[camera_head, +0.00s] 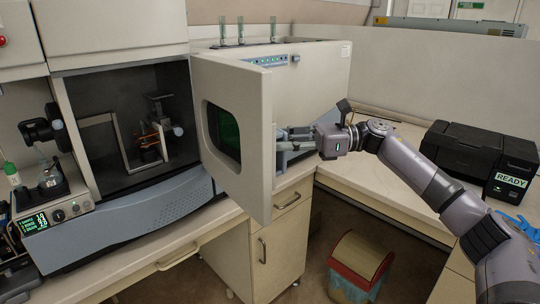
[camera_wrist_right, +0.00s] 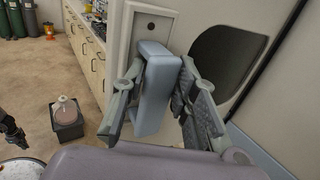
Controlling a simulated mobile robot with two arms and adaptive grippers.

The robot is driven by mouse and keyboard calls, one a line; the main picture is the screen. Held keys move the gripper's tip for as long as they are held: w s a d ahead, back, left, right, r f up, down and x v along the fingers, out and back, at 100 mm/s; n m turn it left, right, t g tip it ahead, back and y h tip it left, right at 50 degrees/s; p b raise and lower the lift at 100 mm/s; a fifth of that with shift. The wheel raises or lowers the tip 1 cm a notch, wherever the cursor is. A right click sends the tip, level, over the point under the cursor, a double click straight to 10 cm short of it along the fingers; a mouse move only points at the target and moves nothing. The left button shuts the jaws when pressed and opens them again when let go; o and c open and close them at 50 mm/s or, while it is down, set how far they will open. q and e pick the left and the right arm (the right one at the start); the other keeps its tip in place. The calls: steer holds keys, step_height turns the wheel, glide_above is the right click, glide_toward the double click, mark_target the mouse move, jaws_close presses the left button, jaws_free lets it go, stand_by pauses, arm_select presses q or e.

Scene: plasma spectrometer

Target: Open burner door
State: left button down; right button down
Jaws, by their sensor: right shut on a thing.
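The burner door (camera_head: 232,145) stands swung out from the spectrometer, and the burner compartment (camera_head: 125,125) behind it is exposed. The door has a dark green window (camera_head: 226,132). My right gripper (camera_head: 285,140) is at the door's free edge, on its right side. In the right wrist view, my right gripper (camera_wrist_right: 155,105) has its fingers on both sides of the blue-grey door handle (camera_wrist_right: 154,90) and is shut on it. The dark window (camera_wrist_right: 225,62) also shows there, beside the fingers.
A black printer-like box marked READY (camera_head: 478,158) stands on the right counter. A bin (camera_head: 361,262) stands on the floor below. Glass tubes (camera_head: 247,30) stand on top of the instrument. The counter (camera_head: 375,150) between door and box is mostly clear.

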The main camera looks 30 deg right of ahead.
steer(key=shift+w+d+r, duration=0.1)
steer(key=shift+w+d, duration=0.2)
steer(key=shift+d, duration=0.5)
steer(key=c, duration=1.3)
jaws_free()
steer(key=shift+a, duration=0.1)
steer(key=v, duration=1.2)
